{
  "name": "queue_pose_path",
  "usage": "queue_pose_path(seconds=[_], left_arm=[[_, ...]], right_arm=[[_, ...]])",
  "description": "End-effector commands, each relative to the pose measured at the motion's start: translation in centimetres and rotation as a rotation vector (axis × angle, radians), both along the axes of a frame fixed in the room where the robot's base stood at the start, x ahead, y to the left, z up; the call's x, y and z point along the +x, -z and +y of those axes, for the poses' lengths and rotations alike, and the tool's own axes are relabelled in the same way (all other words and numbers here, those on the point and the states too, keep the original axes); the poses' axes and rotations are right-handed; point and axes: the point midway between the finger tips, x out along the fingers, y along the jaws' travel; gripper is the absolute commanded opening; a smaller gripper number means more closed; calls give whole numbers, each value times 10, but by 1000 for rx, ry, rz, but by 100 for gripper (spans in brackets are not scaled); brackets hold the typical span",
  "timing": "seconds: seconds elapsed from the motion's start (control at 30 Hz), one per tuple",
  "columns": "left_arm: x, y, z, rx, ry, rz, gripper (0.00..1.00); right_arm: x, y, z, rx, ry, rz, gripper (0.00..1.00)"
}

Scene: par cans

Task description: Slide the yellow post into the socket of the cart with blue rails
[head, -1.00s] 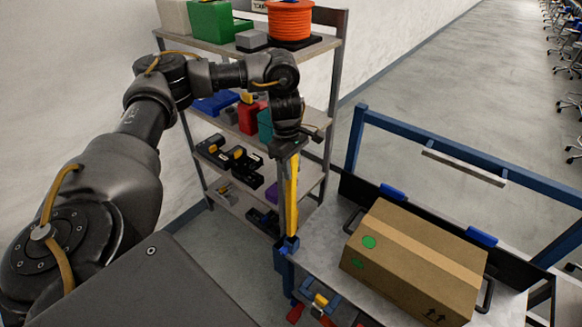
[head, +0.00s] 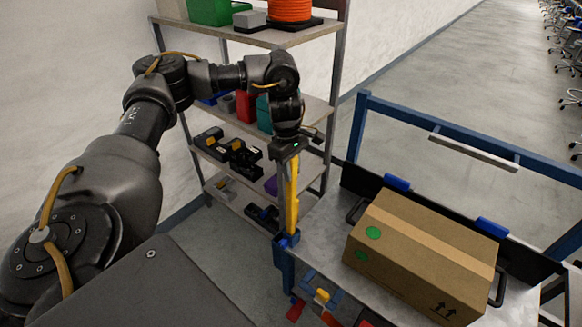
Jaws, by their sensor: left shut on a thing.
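My left gripper (head: 286,148) is shut on the upper part of the yellow post (head: 292,195) and points down. The post is upright, and its lower end meets the blue socket (head: 285,240) at the near left corner of the cart with blue rails (head: 460,142). Whether the lower end is inside the socket or just at its mouth is hard to tell. The gripper's fingers are small and partly hidden. My right gripper is not in view.
A cardboard box (head: 420,255) lies on the cart's grey deck. A grey shelf (head: 240,40) with an orange spool (head: 292,10) and several tools stands behind my left arm. Small red, blue and yellow items sit at the cart's near side. Open floor lies beyond the cart.

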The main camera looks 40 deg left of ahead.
Motion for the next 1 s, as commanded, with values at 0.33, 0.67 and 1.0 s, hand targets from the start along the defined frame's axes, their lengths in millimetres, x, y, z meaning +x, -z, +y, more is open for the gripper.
queue_pose_path(seconds=[0.33,0.67,1.0], left_arm=[[0,7,0,-1,1,-1,6],[0,7,0,-1,1,-1,52],[1,3,0,0,1,-2,52]], right_arm=[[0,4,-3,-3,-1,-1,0],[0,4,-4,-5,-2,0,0],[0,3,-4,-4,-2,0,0]])
